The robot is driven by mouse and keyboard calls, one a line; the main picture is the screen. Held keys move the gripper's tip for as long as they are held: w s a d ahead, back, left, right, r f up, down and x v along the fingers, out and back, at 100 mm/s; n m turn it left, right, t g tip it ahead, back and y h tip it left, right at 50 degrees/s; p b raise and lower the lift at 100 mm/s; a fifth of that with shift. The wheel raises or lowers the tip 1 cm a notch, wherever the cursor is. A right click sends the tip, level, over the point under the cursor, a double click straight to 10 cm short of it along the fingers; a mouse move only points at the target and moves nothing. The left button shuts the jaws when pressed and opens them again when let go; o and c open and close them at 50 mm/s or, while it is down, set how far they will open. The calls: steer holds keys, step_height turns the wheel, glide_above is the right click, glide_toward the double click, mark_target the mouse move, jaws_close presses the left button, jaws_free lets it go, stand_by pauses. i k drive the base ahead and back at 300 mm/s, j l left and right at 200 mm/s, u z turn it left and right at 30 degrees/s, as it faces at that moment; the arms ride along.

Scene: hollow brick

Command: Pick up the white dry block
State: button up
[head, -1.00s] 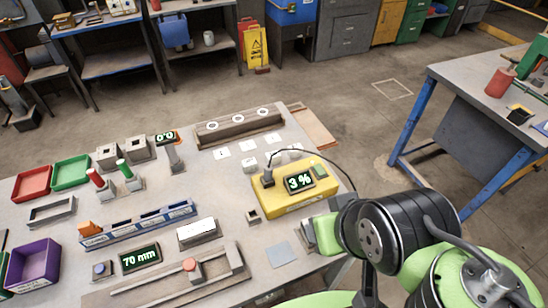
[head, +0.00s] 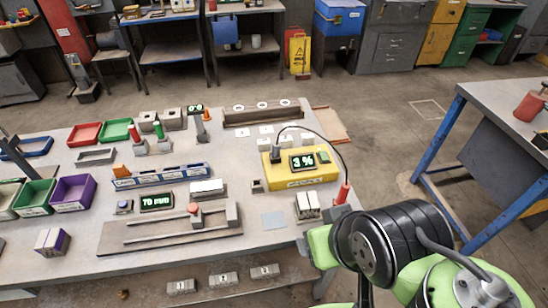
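Several blocks with white tops show in the head view, and I cannot tell from their looks which is dry. Small white blocks (head: 290,142) stand behind the yellow meter (head: 300,180), whose display reads 3 %. A pale white-topped block (head: 207,187) lies left of the meter. Two upright white blocks (head: 308,203) stand side by side near the table's right front corner. My arm's black and green links fill the lower right, right of the table corner. My gripper's fingers do not show.
The grey table (head: 260,233) carries a wooden slide fixture (head: 170,231), a purple bin (head: 73,193), a green bin (head: 35,198) and a blue rack (head: 160,176). A probe cable arches over the meter to a red-handled probe (head: 343,193). Another workbench (head: 500,90) stands at the right.

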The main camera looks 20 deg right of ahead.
mark_target(286, 142)
steer(key=k+l+u, duration=0.15)
steer(key=l+u, duration=0.2)
steer(key=k+l+u, duration=0.25)
steer(key=l+u, duration=0.15)
steer(key=k+l+u, duration=0.35)
steer(key=l+u, duration=0.35)
steer(key=l, duration=0.2)
steer(key=l+u, duration=0.35)
steer(key=l, duration=0.25)
steer(key=l+u, duration=0.3)
steer(key=l, duration=0.25)
steer(key=k+l+u, duration=0.2)
steer(key=l+u, duration=0.15)
steer(key=l, duration=0.15)
steer(key=i+l+u, duration=0.1)
steer(key=l+u, duration=0.25)
steer(key=l, duration=0.15)
steer(key=l+u, duration=0.35)
steer(key=l, duration=0.2)
steer(key=l+u, duration=0.3)
steer(key=l, duration=0.25)
